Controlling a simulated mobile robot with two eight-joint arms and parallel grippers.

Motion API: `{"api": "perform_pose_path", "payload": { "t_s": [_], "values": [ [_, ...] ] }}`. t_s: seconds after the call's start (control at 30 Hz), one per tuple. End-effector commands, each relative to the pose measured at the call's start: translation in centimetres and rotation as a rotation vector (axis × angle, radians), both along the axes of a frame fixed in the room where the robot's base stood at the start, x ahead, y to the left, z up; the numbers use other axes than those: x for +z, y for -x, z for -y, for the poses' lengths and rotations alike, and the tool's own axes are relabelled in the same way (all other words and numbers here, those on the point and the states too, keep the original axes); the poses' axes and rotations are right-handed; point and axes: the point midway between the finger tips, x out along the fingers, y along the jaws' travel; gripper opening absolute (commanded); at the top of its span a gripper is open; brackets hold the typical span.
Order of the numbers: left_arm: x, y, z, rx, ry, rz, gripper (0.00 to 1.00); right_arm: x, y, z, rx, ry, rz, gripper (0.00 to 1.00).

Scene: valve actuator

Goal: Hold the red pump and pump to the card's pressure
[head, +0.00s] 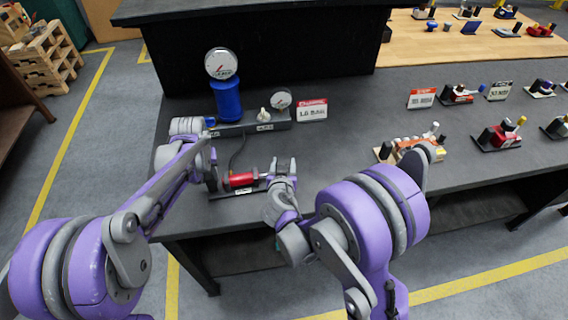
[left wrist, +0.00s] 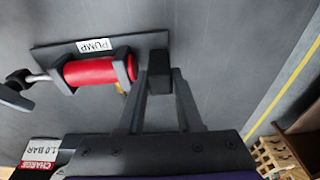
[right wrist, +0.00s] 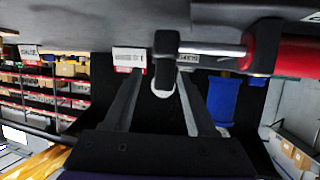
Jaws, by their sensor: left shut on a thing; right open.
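The red pump (head: 240,180) lies along a dark base near the bench's front edge, its rod and handle toward the right. My left gripper (head: 212,178) is shut on a black part at the pump's left end; the left wrist view shows this beside the red barrel (left wrist: 95,72). My right gripper (head: 284,172) is open at the rod end. In the right wrist view, the black handle (right wrist: 166,62) on the silver rod appears between the fingers, apparently not clamped. The card (head: 312,110) reads 1.0 BAR; its red heading also shows in the left wrist view (left wrist: 38,158).
Behind the pump stand a large gauge (head: 221,64) on a blue cylinder (head: 227,100), a small gauge (head: 281,99) and a pale knob (head: 264,114). A hose runs toward the pump. Other fixtures and cards (head: 422,98) stand on the right.

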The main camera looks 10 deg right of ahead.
Motion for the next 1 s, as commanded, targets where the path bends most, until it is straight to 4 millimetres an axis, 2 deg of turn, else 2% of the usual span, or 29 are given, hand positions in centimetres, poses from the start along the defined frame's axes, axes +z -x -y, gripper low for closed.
{"api": "perform_pose_path", "payload": {
  "t_s": [0.17, 0.4, 0.6, 0.8, 1.0],
  "values": [
    [-0.3, 0.2, -0.1, 0.001, -0.001, -0.004, 0.00, 0.5, 1.7, -0.4, 0.002, 0.000, -0.002, 0.57],
    [-0.3, 0.2, -0.1, 0.001, -0.001, -0.004, 0.00, 2.5, 6.4, -1.4, 0.003, 0.000, -0.001, 0.57],
    [-0.3, 0.1, -0.1, 0.001, -0.001, -0.003, 0.00, 3.8, 9.5, -2.1, 0.002, 0.000, -0.001, 0.57],
    [-0.3, 0.1, -0.1, 0.001, -0.001, -0.003, 0.00, 4.4, 10.8, -2.4, 0.000, 0.000, 0.000, 0.57],
    [-0.2, 0.1, -0.1, 0.001, -0.001, -0.002, 0.00, 4.5, 11.0, -2.4, -0.001, 0.000, 0.000, 0.57]
  ]
}}
